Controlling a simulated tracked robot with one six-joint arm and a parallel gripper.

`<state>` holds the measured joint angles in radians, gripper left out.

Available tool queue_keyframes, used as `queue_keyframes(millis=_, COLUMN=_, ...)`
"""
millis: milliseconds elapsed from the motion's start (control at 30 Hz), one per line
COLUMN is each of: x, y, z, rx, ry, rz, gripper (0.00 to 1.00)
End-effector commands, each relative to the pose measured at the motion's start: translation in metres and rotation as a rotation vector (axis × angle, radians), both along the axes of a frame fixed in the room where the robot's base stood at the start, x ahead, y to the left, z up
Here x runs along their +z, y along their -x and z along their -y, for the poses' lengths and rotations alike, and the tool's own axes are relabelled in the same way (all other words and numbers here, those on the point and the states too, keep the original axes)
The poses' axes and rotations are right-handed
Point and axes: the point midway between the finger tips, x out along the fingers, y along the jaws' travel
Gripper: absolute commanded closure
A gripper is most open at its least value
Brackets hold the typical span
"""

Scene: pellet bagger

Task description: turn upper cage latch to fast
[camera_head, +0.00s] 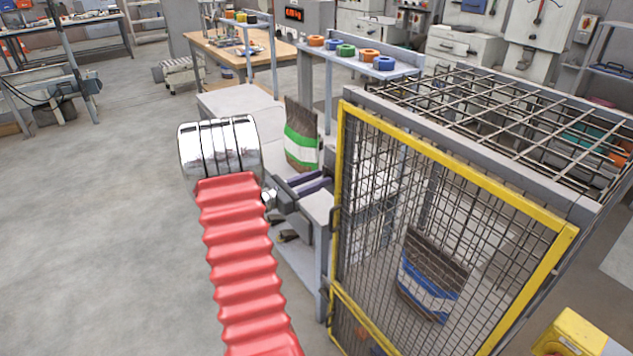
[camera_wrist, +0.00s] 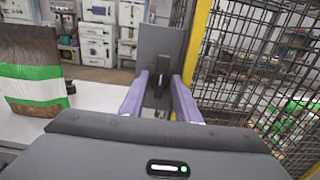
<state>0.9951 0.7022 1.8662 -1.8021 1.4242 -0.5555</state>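My gripper (camera_head: 318,184) is beside the near left post of the cage, with its two purple fingers pointing right toward the cage. In the wrist view my gripper (camera_wrist: 160,82) is open, with a finger on each side. A dark upright handle, which looks like the upper cage latch (camera_wrist: 159,82), shows between the fingertips in front of a grey plate (camera_wrist: 163,42). I cannot tell whether the fingers touch it. The latch is not discernible in the head view. The cage door (camera_head: 452,160) has a yellow frame and dark mesh, and its yellow edge (camera_wrist: 195,45) is just right of the fingers.
A brown bag with a green band (camera_head: 302,140) stands on the grey surface left of the cage; this bag (camera_wrist: 30,72) is also left of my gripper. A blue-banded bag (camera_head: 432,275) is behind the mesh. A shelf with coloured rolls (camera_head: 360,60) stands behind.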

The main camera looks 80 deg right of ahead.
Motion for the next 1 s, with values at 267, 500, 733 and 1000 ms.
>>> queue_keyframes(millis=267, x=-0.0001, y=0.0007, z=0.001, rx=0.0, ry=0.0, rz=0.0, gripper=0.71)
queue_keyframes(millis=500, x=-0.0002, y=0.0005, z=0.0009, rx=0.001, ry=-0.001, rz=-0.001, gripper=0.87)
queue_keyframes(millis=733, x=-0.0002, y=0.0002, z=0.0009, rx=0.001, ry=-0.001, rz=-0.001, gripper=1.0)
queue_keyframes(millis=1000, x=-0.0005, y=0.0006, z=-0.0015, rx=0.0, ry=0.001, rz=0.001, gripper=1.0)
